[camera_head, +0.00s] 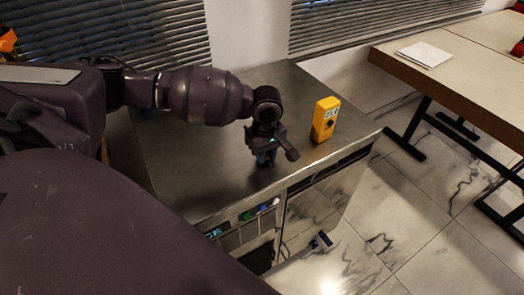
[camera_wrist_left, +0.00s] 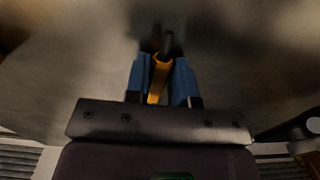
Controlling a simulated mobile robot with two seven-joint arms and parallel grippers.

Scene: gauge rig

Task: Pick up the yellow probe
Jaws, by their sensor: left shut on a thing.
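The yellow probe (camera_wrist_left: 159,75) shows in the left wrist view between the two blue fingers of my left gripper (camera_wrist_left: 163,70). The fingers are shut on it, and its dark end points away from the palm toward the grey counter surface. In the head view my left gripper (camera_head: 264,158) is low over the metal counter, and the probe there is hidden by the wrist and fingers. I cannot tell whether the probe touches the counter. My right gripper is not in view.
A yellow gauge box (camera_head: 325,119) with a small display and dark knob stands upright on the metal counter (camera_head: 190,170), right of my left gripper. The counter's front has open compartments. A wooden table (camera_head: 460,75) with a white paper (camera_head: 424,54) is at the right.

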